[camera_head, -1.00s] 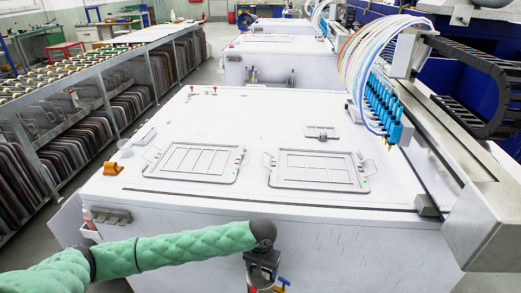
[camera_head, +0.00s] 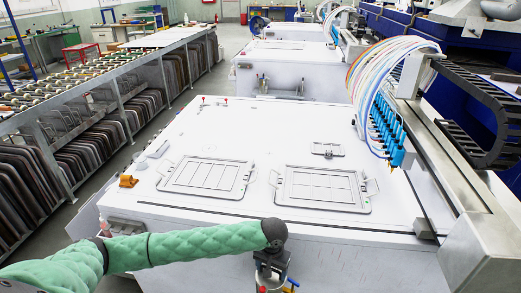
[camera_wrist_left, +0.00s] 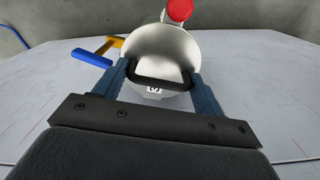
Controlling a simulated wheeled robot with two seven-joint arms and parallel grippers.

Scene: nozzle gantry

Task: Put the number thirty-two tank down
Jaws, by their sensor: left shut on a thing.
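My left gripper (camera_wrist_left: 158,85) is shut on a silvery metal tank (camera_wrist_left: 160,50), with its two blue fingers on either side. The tank has a dark handle or bar across the near side and a small white printed label, too small to read. A red knob (camera_wrist_left: 179,9) and a blue-and-yellow lever (camera_wrist_left: 95,55) stick out from it. In the head view my left gripper (camera_head: 271,262) is low in the picture, in front of the white machine's near side. My right gripper is not in view.
The white machine (camera_head: 230,120) has two framed panels on top, left (camera_head: 207,177) and right (camera_head: 322,188), and an orange block (camera_head: 128,181). A gantry with blue nozzles (camera_head: 385,125) and hoses stands at its right. A roller rack (camera_head: 95,100) lines the left. A pale surface (camera_wrist_left: 45,95) lies beyond the tank.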

